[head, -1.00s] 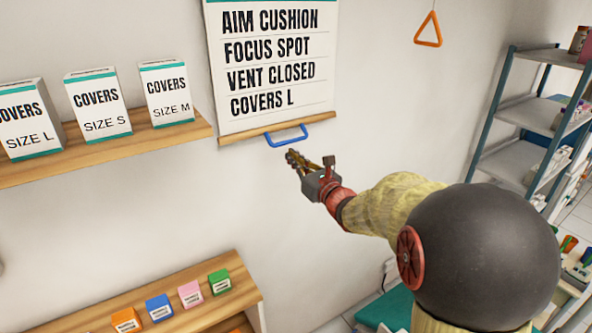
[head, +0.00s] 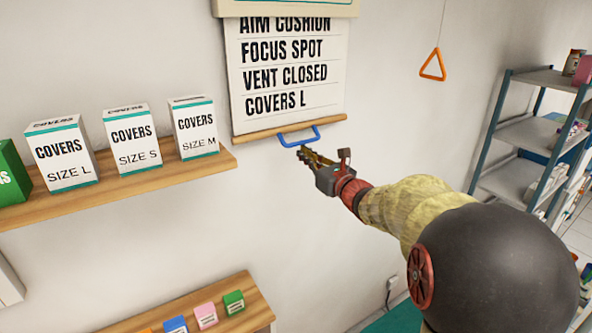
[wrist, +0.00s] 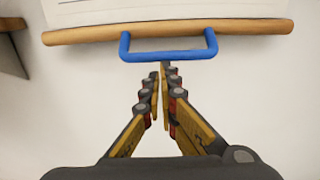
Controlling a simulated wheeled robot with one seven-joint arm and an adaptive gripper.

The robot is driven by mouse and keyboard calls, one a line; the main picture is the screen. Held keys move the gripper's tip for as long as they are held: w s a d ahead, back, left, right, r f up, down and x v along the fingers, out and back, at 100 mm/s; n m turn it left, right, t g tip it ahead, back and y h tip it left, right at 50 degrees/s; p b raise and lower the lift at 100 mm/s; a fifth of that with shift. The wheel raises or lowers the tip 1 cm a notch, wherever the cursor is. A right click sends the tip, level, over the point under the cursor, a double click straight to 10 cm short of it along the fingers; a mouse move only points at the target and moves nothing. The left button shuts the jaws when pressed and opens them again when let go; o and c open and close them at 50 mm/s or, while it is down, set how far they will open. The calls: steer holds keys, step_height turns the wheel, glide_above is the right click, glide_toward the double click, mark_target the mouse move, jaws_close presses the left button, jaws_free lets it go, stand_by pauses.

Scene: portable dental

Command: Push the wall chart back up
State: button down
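The wall chart (head: 290,75) hangs on the wall in the head view, with its top line of text partly covered by a casing (head: 285,8). A wooden bar (head: 240,136) runs along its lower edge, with a blue handle (head: 300,140) below it. The wrist view also shows the bar (wrist: 80,36) and handle (wrist: 168,56). My gripper (head: 303,153) is just below the handle, its fingers pointing at it. In the wrist view the fingertips (wrist: 160,72) are together, with nothing between them. I cannot tell whether they touch the handle.
A wooden shelf (head: 110,190) with several cover boxes stands left of the chart. A lower shelf (head: 235,310) holds small coloured boxes. An orange triangle pull (head: 433,66) hangs to the right, near a metal rack (head: 520,130). The wall below the chart is clear.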

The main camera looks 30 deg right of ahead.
step_height(320, 180, up, 28)
steer(key=p, duration=1.2)
steer(key=shift+r, duration=0.25)
step_height(320, 180, down, 5)
steer(key=b, duration=0.4)
steer(key=s+b, duration=0.1)
steer(key=s, duration=1)
steer(key=shift+d+r, duration=0.2)
steer(key=shift+r, duration=0.05)
steer(key=shift+w, duration=0.1)
